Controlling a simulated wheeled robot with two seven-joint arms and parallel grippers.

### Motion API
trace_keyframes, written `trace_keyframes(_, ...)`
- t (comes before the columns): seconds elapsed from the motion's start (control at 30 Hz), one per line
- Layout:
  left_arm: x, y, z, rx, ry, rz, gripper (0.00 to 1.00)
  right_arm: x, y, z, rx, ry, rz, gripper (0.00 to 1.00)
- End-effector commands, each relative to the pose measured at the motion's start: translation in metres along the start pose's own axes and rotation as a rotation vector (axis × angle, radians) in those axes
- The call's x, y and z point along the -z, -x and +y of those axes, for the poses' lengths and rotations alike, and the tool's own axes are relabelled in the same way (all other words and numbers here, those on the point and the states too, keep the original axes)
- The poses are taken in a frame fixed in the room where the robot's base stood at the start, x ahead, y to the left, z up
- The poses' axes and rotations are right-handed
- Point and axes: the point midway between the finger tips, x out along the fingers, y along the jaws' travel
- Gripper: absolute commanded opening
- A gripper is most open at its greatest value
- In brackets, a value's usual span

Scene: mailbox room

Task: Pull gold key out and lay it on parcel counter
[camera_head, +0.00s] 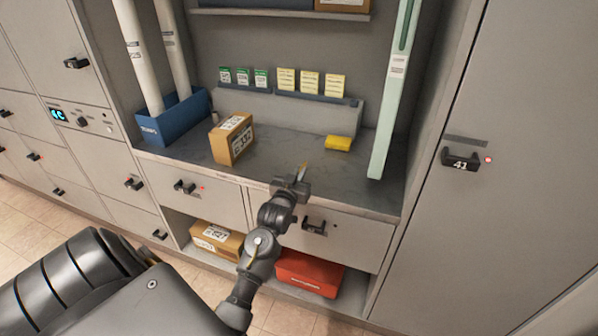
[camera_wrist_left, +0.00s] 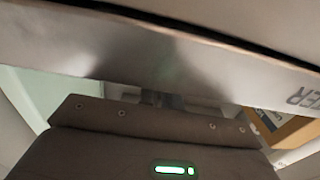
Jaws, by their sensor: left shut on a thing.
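My left gripper (camera_head: 298,178) is over the front edge of the parcel counter (camera_head: 275,156), right of the middle. It is shut on the small gold key (camera_head: 303,168), which sticks up from the fingertips. I cannot tell whether the key touches the counter. In the wrist view the key is not clearly visible; the gripper body with a green light (camera_wrist_left: 175,170) fills the bottom below a broad grey surface. My right gripper is not in view.
A cardboard parcel (camera_head: 232,138) and a blue bin (camera_head: 176,118) with tubes stand on the counter's left. A yellow block (camera_head: 338,143) lies behind my gripper. A pale green upright post (camera_head: 394,105) stands at right. Drawers (camera_head: 330,232) are under the counter. Bare counter lies between parcel and block.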

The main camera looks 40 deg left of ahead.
Motion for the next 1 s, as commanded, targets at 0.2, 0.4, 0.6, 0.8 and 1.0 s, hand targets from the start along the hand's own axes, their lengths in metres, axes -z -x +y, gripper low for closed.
trace_keyframes(0.2,-0.0073,-0.0001,-0.0001,0.000,0.000,-0.001,0.00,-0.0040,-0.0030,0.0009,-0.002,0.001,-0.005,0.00)
trace_keyframes(0.4,-0.0070,0.0000,-0.0001,0.000,0.000,-0.001,0.00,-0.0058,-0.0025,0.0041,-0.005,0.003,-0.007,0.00)
trace_keyframes(0.6,-0.0069,0.0000,-0.0002,0.000,0.000,-0.001,0.31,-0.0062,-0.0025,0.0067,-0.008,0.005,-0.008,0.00)
trace_keyframes(0.8,-0.0071,0.0001,-0.0002,0.000,0.000,-0.001,0.31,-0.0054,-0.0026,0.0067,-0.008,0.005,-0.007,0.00)
trace_keyframes(1.0,-0.0070,0.0001,-0.0002,0.000,0.000,-0.001,0.31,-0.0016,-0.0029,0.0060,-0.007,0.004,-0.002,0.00)
